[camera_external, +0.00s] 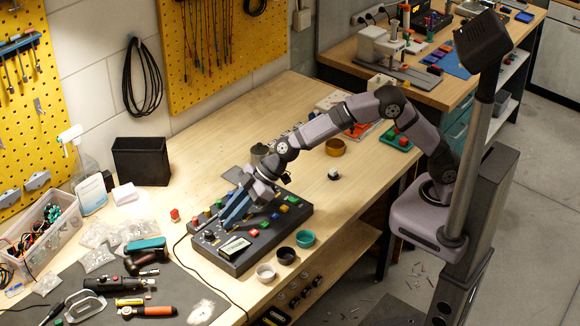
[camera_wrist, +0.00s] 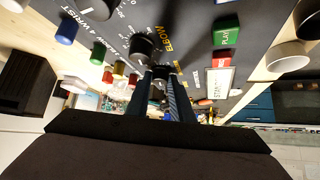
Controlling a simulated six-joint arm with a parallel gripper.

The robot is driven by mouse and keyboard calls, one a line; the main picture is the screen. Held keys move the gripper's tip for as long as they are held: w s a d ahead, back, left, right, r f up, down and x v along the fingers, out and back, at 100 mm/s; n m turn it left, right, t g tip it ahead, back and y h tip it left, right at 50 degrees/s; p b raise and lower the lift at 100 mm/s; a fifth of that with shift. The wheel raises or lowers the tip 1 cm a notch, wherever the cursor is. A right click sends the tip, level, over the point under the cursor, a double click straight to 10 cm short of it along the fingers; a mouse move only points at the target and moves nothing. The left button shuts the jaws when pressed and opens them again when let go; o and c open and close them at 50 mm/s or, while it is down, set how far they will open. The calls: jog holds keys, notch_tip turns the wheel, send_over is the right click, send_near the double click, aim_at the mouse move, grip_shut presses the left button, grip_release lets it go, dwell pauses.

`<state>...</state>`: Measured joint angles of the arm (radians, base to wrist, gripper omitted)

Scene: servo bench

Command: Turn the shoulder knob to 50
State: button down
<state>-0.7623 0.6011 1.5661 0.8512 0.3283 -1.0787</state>
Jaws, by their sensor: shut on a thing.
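The dark control panel (camera_external: 262,247) lies on the wooden bench in the external view, with coloured buttons and a small display. My gripper (camera_external: 232,212) reaches down onto its left part. In the wrist view my fingers (camera_wrist: 160,92) are shut on a black knob (camera_wrist: 160,72), partly hidden between the fingertips. It sits beyond the knob marked ELBOW (camera_wrist: 143,46) in the row, and its own label is too small to read, so I take it as the shoulder knob. Its pointer and scale reading cannot be made out.
Another black knob (camera_wrist: 97,8) is at the top of the wrist view. Small cups (camera_external: 286,255) stand before the panel. Tools lie at the lower left.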

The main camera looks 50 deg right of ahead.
jog(key=shift+s+r+m+t+h+p, duration=0.1)
jog(key=shift+r+m+t+h+p, duration=0.3)
jog(key=shift+p, duration=0.65)
jog(key=shift+s+f+m+t+p, duration=0.1)
jog(key=shift+f+m+t+p, duration=0.1)
jog(key=shift+m+p, duration=0.6)
jog(key=shift+p, duration=1.15)
jog(key=shift+f+m+t+p, duration=0.3)
jog(key=shift+t+p, duration=0.1)
jog(key=shift+p, duration=0.25)
jog(key=c, duration=1.6)
grip_release()
jog(key=shift+o, duration=0.2)
jog(key=shift+r, duration=0.15)
